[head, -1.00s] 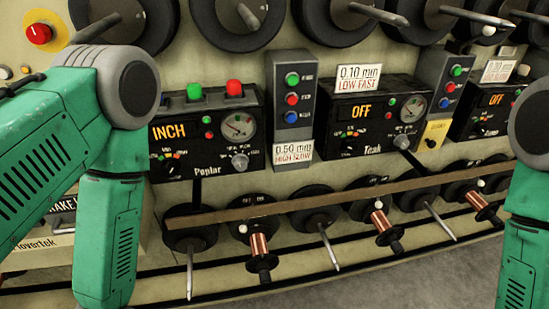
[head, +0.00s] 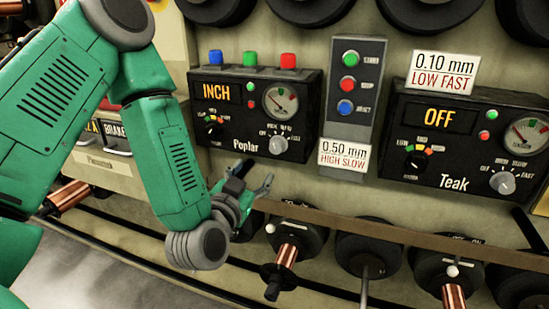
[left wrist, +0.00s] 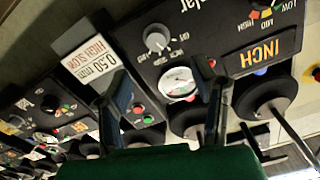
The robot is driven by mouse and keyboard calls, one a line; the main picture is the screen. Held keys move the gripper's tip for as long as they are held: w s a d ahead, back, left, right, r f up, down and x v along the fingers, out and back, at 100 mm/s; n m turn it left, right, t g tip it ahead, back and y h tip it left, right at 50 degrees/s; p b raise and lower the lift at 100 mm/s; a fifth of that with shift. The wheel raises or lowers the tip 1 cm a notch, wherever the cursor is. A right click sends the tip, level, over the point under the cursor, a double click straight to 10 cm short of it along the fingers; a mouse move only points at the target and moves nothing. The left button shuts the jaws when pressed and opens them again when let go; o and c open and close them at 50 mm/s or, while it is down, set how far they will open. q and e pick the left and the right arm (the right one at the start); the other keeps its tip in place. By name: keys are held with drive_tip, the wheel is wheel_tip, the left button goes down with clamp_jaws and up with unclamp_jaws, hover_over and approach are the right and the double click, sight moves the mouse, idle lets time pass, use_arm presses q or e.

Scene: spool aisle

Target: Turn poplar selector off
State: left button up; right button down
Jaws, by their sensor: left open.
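The Poplar panel (head: 240,115) is black, and its display (head: 216,92) reads INCH. Its selector (head: 278,145) is a round grey knob at the panel's lower right, with OFF marked at the left of its dial. My left gripper (head: 250,183) is open and empty, below and a little left of the knob, and apart from it. In the left wrist view the panel appears upside down. There the selector (left wrist: 157,40) shows beyond the gap between the open fingers (left wrist: 161,72). My right gripper is not in view.
A box with green, red and blue buttons (head: 353,90) stands right of the Poplar panel, above a 0.50 mm HIGH SLOW sign (head: 345,154). The Teak panel (head: 465,140) reads OFF. A rail (head: 400,236) and copper spools (head: 289,255) lie below.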

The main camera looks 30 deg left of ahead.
sight(275, 149)
use_arm(q)
drive_tip(key=x, duration=0.2)
drive_tip(key=d+b+x, duration=0.1)
drive_tip(key=x, duration=0.5)
drive_tip(key=shift+w+d+r, duration=0.15)
drive_tip(key=shift+w+d, duration=0.05)
drive_tip(key=shift+w, duration=0.1)
drive_tip(key=x, duration=0.1)
drive_tip(key=b+x, duration=0.1)
drive_tip(key=x, duration=0.1)
drive_tip(key=shift+w+a, duration=0.2)
drive_tip(key=shift+a, duration=0.15)
drive_tip(key=shift+w+a, duration=0.3)
drive_tip(key=shift+d, duration=0.3)
drive_tip(key=shift+c, duration=0.8)
drive_tip(key=shift+d+r, duration=0.1)
drive_tip(key=c, duration=1)
drive_tip(key=shift+o, duration=0.2)
